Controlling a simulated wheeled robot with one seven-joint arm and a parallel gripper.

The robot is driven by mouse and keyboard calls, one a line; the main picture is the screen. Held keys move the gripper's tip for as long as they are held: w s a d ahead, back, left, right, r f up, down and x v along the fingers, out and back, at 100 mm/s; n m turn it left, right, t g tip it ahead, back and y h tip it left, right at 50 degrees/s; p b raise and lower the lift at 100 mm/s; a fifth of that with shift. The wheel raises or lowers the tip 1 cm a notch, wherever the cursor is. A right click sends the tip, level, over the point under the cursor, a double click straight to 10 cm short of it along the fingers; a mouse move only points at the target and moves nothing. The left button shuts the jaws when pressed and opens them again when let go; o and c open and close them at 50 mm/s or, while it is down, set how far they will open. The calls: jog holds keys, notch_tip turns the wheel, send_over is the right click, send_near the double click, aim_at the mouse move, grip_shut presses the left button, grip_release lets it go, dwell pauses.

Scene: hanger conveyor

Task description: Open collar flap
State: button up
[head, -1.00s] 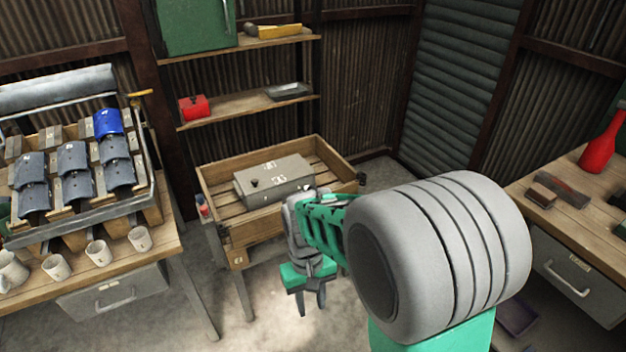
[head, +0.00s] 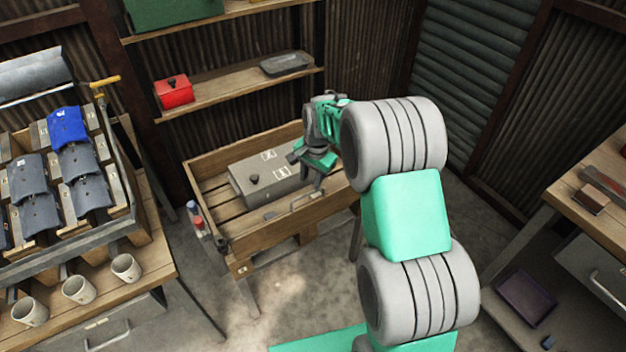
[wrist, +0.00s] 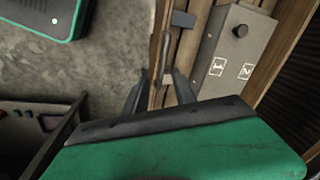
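Which thing is the collar flap is not clear to me. Curved flap-like pieces sit in rows on a rack at the left in the head view: a blue one (head: 68,128) at the back and several grey ones, such as this grey flap (head: 84,193). My gripper (head: 320,184) is far to their right, over the wooden crate with the grey box (head: 240,181). In the wrist view my gripper (wrist: 161,80) has its two dark fingers apart with nothing between the tips. A slim metal handle (wrist: 165,57) shows just beyond them; the gap is hard to judge.
The wooden crate (head: 280,235) stands on legs against the back. White mugs (head: 78,289) line the front of the left bench. A red box (head: 173,92) and grey tray (head: 287,64) sit on a shelf. A workbench (head: 565,185) is at right. Floor shows between.

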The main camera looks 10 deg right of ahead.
aim_at(308, 194)
jog(key=f+m, duration=0.1)
jog(key=f, duration=0.1)
jog(key=w+f+m, duration=0.1)
jog(key=f+m, duration=0.1)
jog(key=f, duration=0.1)
jog(key=w+f+m+p, duration=0.1)
jog(key=f, duration=0.1)
jog(key=shift+a+f+m, duration=0.15)
jog(key=shift+f+m, duration=0.05)
jog(key=shift+m, duration=0.1)
grip_shut()
jog(key=shift+w+r, duration=0.1)
jog(key=shift+r, duration=0.05)
dwell(1.3)
